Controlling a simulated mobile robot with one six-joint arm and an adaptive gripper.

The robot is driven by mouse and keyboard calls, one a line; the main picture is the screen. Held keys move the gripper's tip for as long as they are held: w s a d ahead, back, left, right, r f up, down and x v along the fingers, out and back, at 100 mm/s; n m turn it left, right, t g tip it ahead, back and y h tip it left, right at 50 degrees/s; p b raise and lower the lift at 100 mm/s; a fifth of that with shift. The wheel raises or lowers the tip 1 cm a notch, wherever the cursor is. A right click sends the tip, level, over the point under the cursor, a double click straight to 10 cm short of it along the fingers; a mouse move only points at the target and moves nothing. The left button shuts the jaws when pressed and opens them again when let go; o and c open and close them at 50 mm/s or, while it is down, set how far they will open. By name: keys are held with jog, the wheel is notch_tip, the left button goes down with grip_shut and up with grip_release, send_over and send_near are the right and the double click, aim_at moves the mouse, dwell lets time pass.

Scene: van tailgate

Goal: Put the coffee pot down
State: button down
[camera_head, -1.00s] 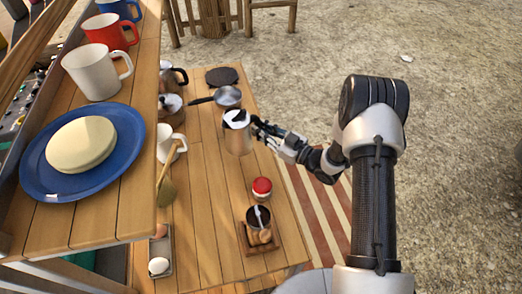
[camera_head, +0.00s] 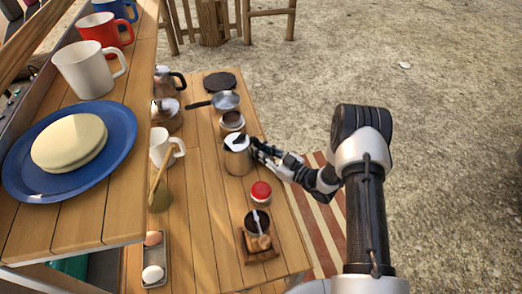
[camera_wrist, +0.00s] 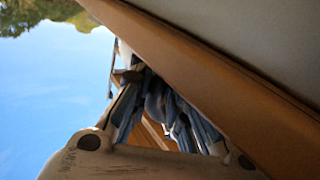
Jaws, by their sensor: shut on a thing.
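The coffee pot (camera_head: 238,158), silvery with a brownish lower body and a dark handle, is upright at the table's right side in the head view. My gripper (camera_head: 257,149) reaches it from the right and is shut on its handle side. The pot is at or just above the wooden table (camera_head: 205,200); I cannot tell whether its base touches.
A brown-and-metal pot (camera_head: 232,122) stands just behind, with a saucepan (camera_head: 226,100) beyond. A white mug (camera_head: 166,147) is left. Bare planks lie left of the held pot.

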jog(key=c, duration=1.5)
grip_release()
jog(key=shift+f, duration=0.1)
